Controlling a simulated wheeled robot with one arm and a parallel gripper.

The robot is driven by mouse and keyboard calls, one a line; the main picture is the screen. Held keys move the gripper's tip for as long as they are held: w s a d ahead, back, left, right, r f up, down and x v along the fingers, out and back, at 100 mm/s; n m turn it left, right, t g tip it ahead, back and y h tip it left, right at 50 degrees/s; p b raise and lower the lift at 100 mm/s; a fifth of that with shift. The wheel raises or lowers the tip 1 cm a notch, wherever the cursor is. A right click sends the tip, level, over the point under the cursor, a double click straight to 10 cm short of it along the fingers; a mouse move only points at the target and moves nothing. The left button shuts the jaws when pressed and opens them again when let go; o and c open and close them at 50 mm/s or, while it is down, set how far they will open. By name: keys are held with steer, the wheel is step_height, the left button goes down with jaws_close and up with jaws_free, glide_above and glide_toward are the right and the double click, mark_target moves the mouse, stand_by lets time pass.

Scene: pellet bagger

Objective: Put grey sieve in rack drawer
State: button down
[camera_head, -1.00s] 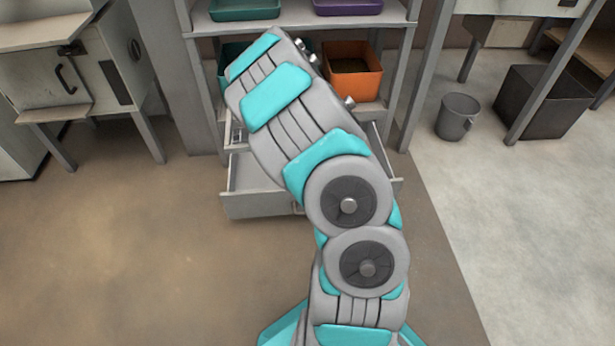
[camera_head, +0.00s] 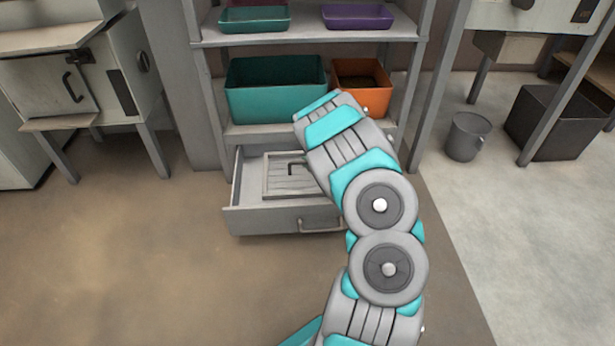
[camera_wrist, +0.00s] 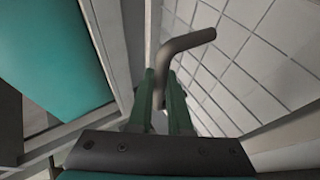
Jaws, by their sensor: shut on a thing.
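The grey sieve (camera_head: 283,186), a flat framed panel with a bent handle (camera_head: 296,166), shows inside the outline of the open rack drawer (camera_head: 278,220) in the head view. I cannot tell whether it rests on the drawer's floor or hangs above it. My arm covers its right side. In the wrist view, the green fingers of my gripper (camera_wrist: 161,82) are shut on the grey handle (camera_wrist: 190,42), whose bent end sticks out to the right. The sieve's gridded face (camera_wrist: 252,55) fills the right side there. In the head view my gripper is hidden behind my arm.
A teal bin (camera_head: 275,92) and an orange bin (camera_head: 361,85) stand on the rack shelf (camera_head: 270,131) above the drawer. A bucket (camera_head: 467,136) and a dark crate (camera_head: 555,122) stand at right. The floor left of the drawer is clear.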

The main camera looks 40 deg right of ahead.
mark_target(307, 174)
steer(key=shift+f+b, duration=0.35)
steer(key=shift+f, duration=2.4)
steer(key=shift+f, duration=0.15)
steer(key=c, duration=0.8)
jaws_free()
steer(key=shift+c, duration=0.2)
steer(key=shift+r, duration=0.2)
steer(key=p+v, duration=0.1)
steer(key=v, duration=1.1)
